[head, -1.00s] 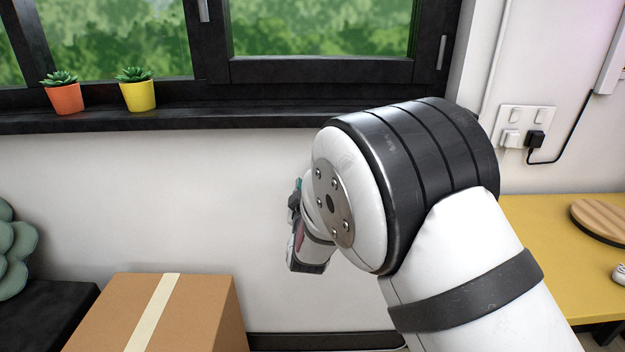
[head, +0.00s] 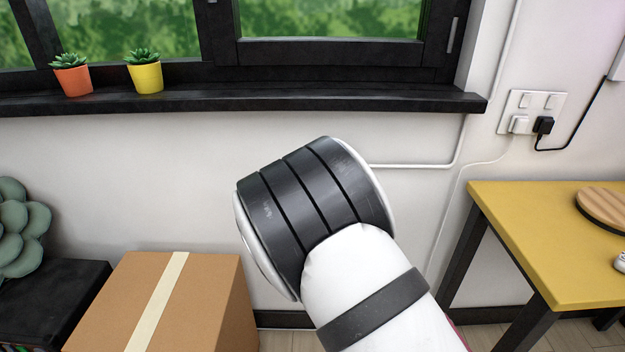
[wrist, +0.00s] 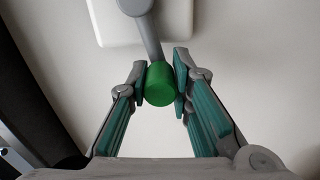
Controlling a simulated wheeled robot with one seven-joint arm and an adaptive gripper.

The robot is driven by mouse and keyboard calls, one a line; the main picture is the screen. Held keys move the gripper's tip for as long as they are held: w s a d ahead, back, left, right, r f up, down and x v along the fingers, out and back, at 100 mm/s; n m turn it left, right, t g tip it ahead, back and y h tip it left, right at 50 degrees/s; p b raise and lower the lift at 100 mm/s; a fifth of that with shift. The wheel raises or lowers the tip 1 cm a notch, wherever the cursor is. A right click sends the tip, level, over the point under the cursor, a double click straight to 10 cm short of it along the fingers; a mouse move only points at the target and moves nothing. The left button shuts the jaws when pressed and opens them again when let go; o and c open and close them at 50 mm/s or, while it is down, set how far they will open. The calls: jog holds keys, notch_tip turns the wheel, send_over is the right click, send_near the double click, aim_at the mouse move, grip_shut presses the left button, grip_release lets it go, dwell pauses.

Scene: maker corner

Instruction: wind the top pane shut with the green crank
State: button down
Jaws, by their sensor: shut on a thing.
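The green crank knob (wrist: 159,84) shows in the wrist view, at the end of a grey crank arm (wrist: 147,32). The crank arm runs up from the knob to a white housing (wrist: 108,22) on the wall. My gripper (wrist: 160,85) is shut on the green knob, with one teal-padded finger on each side of it. In the head view my arm hides the gripper and the crank. The lower part of the dark-framed window (head: 330,50) shows at the top of the head view; the top pane is out of view.
A black sill (head: 240,103) holds an orange pot (head: 74,80) and a yellow pot (head: 147,77) with plants. A taped cardboard box (head: 205,300) stands at lower left. A yellow table (head: 520,225) is at right, below a wall socket (head: 530,112).

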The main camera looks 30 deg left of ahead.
jog(key=shift+f, duration=0.15)
dwell(0.3)
jog(key=c, duration=1.4)
grip_release()
jog(key=v, duration=1.2)
jog(key=shift+a, duration=0.1)
